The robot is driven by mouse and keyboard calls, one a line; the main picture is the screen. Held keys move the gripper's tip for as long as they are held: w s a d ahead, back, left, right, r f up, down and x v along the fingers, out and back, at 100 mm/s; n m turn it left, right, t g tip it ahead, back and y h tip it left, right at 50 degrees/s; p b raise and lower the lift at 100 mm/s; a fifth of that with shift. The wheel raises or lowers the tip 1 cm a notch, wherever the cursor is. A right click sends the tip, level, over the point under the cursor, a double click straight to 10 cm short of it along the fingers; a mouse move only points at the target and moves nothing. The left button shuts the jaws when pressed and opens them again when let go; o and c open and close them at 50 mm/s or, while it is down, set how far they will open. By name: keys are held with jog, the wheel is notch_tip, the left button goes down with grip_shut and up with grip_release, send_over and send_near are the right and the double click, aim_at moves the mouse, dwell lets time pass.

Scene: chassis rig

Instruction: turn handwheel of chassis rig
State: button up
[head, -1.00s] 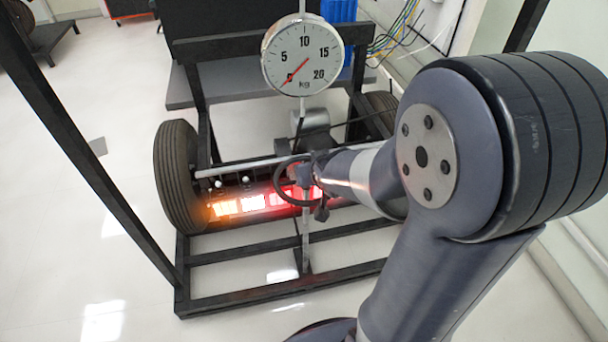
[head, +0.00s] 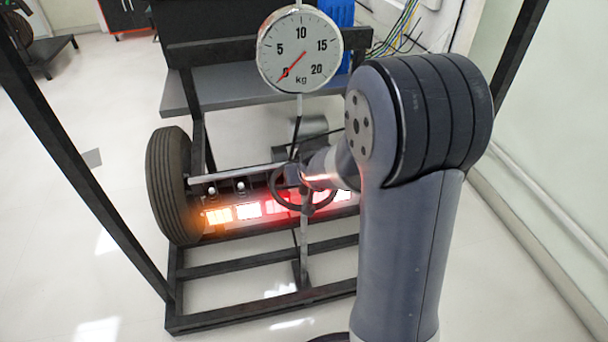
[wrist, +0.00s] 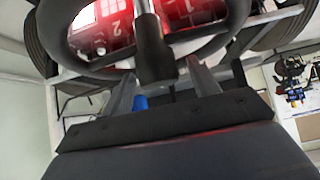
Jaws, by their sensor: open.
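The dark handwheel (head: 274,188) sits on the rig's middle post, below the round dial. In the wrist view its black rim (wrist: 237,22) fills the top, with a stubby black handle (wrist: 154,55) pointing towards me. My gripper (wrist: 160,88) is open, one finger on either side of the handle in that view. I cannot tell whether the fingers touch it. In the head view my arm covers the right part of the wheel, and the fingers are too small to make out.
A white dial (head: 300,50) reads near 0 kg above the wheel. Glowing numbered lamps (head: 248,211) lie behind it. A tyre (head: 172,185) stands at left. Black frame posts (head: 75,165) flank the rig. The floor in front at left is clear.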

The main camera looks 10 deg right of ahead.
grip_shut()
dwell(0.6)
